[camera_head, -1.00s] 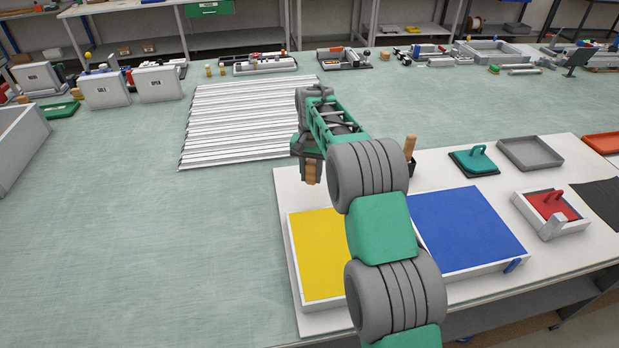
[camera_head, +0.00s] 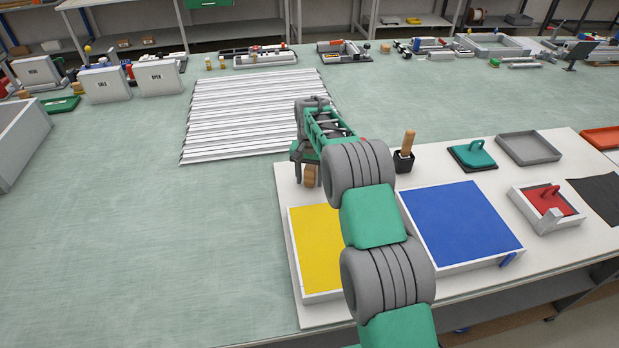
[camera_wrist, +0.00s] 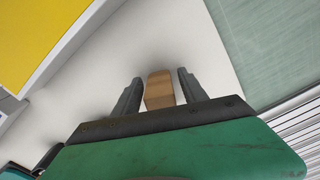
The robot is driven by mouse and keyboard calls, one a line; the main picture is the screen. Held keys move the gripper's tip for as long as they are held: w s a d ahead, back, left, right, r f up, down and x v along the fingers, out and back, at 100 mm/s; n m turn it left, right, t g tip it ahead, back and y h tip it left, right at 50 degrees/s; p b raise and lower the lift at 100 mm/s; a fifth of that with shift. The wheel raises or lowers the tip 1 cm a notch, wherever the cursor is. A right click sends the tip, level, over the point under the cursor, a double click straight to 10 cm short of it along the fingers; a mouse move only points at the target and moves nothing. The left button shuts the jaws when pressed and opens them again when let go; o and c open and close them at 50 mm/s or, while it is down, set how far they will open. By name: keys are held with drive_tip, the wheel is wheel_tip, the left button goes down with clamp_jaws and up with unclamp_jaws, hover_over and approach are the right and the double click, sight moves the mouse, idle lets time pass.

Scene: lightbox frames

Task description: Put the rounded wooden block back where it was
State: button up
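The rounded wooden block (camera_wrist: 159,92) is light brown and sits between the two dark fingers of my gripper (camera_wrist: 160,76) in the wrist view. A narrow gap shows on each side of it, so the fingers look open around it. In the head view the block (camera_head: 309,176) is under my gripper (camera_head: 310,183), over the far left corner of the white board (camera_head: 284,182), just behind the yellow tray. Its underside and any contact with the board are hidden.
The yellow tray (camera_head: 314,248) is close in front; the blue tray (camera_head: 460,222) lies to the right. A black holder with a wooden peg (camera_head: 406,145) stands right of my arm. A ribbed white panel (camera_head: 250,115) lies behind. The green table to the left is clear.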

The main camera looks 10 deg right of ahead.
drive_tip(key=shift+r, duration=0.1)
drive_tip(key=r, duration=0.4)
drive_tip(key=r+b, duration=0.1)
drive_tip(key=r, duration=0.4)
drive_tip(key=r+b, duration=0.1)
drive_tip(key=r, duration=0.3)
drive_tip(key=shift+s+r, duration=0.35)
drive_tip(key=s+r+n+t, duration=0.1)
drive_tip(key=s+r+n, duration=0.1)
drive_tip(key=s+r, duration=0.6)
drive_tip(key=s+f+n+t, duration=0.1)
drive_tip(key=s+f, duration=0.2)
drive_tip(key=s, duration=1)
drive_tip(key=s+f+n+t, duration=0.1)
drive_tip(key=s+f+t, duration=0.1)
drive_tip(key=s, duration=1)
drive_tip(key=shift+s+d+f+n, duration=0.4)
drive_tip(key=shift+f, duration=0.3)
